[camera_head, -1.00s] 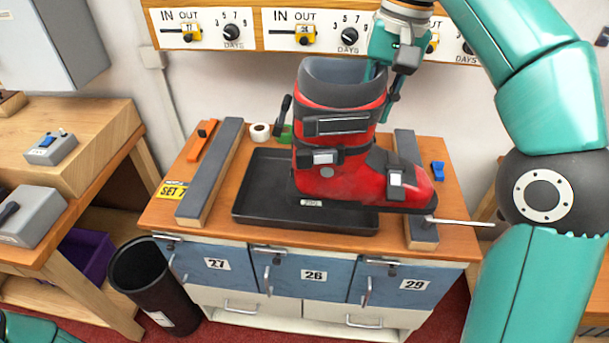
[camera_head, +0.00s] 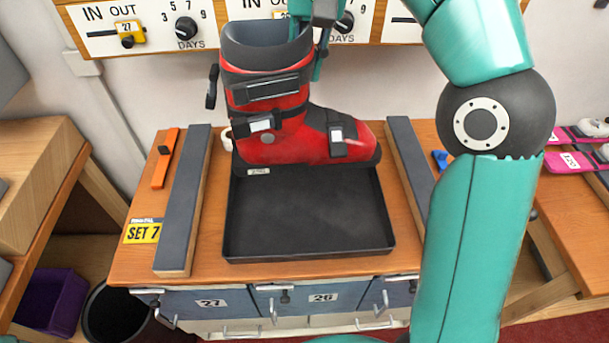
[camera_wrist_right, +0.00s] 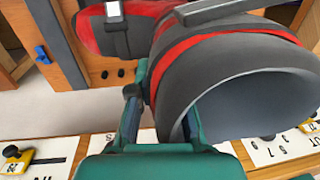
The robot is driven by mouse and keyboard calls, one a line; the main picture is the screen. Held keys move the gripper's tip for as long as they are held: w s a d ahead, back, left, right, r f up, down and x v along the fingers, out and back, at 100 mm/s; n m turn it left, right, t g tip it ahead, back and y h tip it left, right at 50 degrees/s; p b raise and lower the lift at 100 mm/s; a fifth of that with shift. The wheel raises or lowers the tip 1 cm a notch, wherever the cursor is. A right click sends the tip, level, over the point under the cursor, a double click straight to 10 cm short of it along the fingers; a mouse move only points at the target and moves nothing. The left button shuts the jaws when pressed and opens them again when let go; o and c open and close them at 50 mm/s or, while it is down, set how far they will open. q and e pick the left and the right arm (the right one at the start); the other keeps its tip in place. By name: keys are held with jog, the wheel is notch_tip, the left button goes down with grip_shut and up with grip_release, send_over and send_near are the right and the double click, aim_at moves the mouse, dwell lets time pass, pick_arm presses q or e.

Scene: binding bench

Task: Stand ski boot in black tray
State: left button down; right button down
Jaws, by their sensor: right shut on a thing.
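The red and black ski boot (camera_head: 270,130) is upright, toe pointing right, over the back part of the black tray (camera_head: 310,247). Its sole hides the tray's back rim, and I cannot tell whether it touches the tray. My right gripper (camera_head: 318,45) is shut on the boot's grey upper cuff from behind and right. In the right wrist view the gripper (camera_wrist_right: 160,122) has one finger outside and one inside the cuff of the boot (camera_wrist_right: 235,60). The front of the tray is bare. My left gripper is not in view.
Grey-topped bars (camera_head: 183,200) and (camera_head: 410,165) flank the tray on the bench. An orange tool (camera_head: 165,160) and a yellow SET 7 label (camera_head: 142,231) lie at left. A dial panel (camera_head: 120,30) runs along the wall.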

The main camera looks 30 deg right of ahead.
aim_at(319, 110)
jog(key=f+b, duration=0.1)
jog(key=f, duration=0.4)
jog(key=f+b, duration=0.1)
jog(key=f, duration=0.3)
jog(key=f+b, duration=0.2)
jog(key=f, duration=0.3)
jog(key=shift+s+d+f, duration=0.3)
jog(key=shift+s+d, duration=0.1)
jog(key=shift+f, duration=2.2)
jog(key=c, duration=1.4)
grip_release()
jog(key=shift+f+b, duration=0.1)
jog(key=shift+b, duration=0.2)
jog(key=o, duration=0.3)
jog(key=r, duration=0.4)
jog(key=r+p, duration=0.1)
jog(key=r, duration=0.3)
jog(key=d+r+p, duration=0.1)
jog(key=r, duration=0.3)
jog(key=shift+s+d, duration=0.1)
jog(key=shift+s, duration=0.3)
